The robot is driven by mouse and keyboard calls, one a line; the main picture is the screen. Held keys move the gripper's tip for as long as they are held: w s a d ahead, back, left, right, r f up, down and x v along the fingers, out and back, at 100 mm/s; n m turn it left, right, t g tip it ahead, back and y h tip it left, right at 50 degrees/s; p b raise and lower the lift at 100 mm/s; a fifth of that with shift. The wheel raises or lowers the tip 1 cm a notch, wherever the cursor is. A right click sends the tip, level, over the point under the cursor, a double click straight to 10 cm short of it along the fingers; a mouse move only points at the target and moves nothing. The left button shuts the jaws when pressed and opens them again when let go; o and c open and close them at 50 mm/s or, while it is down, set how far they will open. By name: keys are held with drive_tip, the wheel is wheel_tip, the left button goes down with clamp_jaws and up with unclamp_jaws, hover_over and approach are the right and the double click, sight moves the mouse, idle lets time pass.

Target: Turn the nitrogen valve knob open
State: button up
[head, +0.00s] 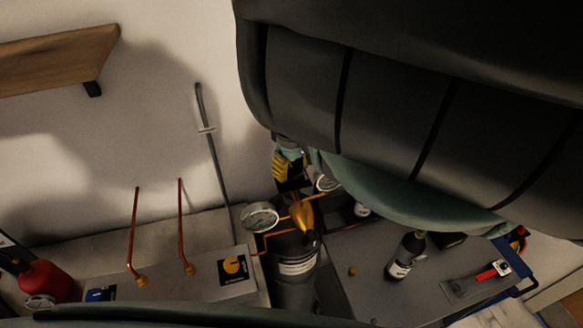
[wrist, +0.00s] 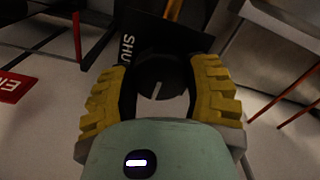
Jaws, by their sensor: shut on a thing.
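In the wrist view, a dark round knob (wrist: 160,78) with a white pointer line sits between the yellow ridged fingers of my gripper (wrist: 156,92). The fingers are shut on it from both sides. Behind it is a black plate (wrist: 130,38) with white letters, of which "SHU" can be read; the rest is hidden. In the head view, my gripper (head: 290,166) is above the brass fitting (head: 303,212) and close to the wall; my dark arm covers much of the upper right. The knob itself cannot be made out there.
A gauge (head: 260,216) and a dark labelled cylinder (head: 296,278) stand below the gripper. A dark bottle (head: 405,255) stands on the bench at right. A wooden shelf (head: 58,60) is upper left.

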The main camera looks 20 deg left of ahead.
sight(292, 167)
idle(0.5)
drive_tip(key=o, duration=1.2)
wheel_tip(292, 167, up, 5)
drive_tip(key=shift+w+r, duration=0.1)
drive_tip(key=shift+r, duration=1.15)
